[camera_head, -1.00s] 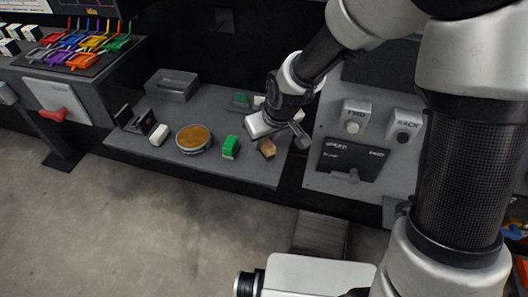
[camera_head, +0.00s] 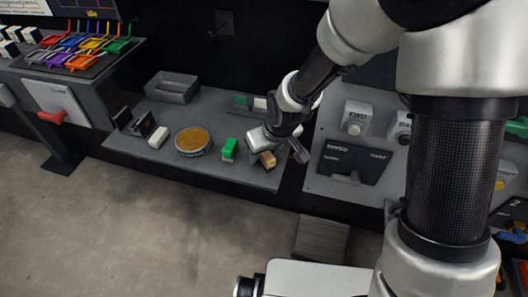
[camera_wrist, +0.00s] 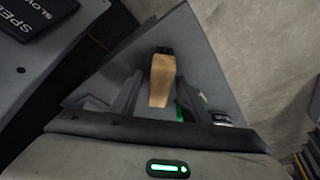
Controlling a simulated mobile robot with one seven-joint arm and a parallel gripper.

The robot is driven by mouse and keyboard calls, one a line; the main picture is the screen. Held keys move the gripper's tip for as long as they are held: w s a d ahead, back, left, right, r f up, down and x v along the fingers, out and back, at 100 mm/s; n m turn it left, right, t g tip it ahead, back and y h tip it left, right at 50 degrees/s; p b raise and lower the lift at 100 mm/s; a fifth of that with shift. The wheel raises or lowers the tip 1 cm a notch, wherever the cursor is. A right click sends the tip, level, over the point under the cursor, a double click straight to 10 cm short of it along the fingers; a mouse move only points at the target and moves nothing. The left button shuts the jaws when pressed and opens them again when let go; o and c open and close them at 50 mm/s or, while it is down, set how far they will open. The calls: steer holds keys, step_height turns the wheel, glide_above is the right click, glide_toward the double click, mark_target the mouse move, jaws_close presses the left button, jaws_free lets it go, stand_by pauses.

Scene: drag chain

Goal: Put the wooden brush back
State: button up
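The wooden brush (camera_head: 267,160) is a small tan block at the front right of the grey shelf, partly covered by my gripper in the head view. My gripper (camera_head: 282,154) is low over the shelf, beside and over the brush. In the wrist view the brush (camera_wrist: 162,82) stands between my two fingers (camera_wrist: 160,92), with a dark patch at its far end. The fingers are apart, with narrow gaps showing beside the wood. I cannot tell whether the brush touches the shelf.
A green block (camera_head: 229,150), a round tin with an amber top (camera_head: 192,142) and a white block (camera_head: 158,137) stand left of the brush. A grey tray (camera_head: 172,87) is behind. A control panel (camera_head: 350,160) rises close on the right.

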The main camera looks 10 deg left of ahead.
steer(key=shift+r, duration=0.25)
steer(key=p+v, duration=0.4)
steer(key=v, duration=0.6)
steer(key=shift+r, duration=0.35)
steer(key=shift+s+d+r, duration=0.2)
steer(key=shift+s+r, duration=0.1)
steer(key=shift+r, duration=0.25)
steer(key=shift+d, duration=0.1)
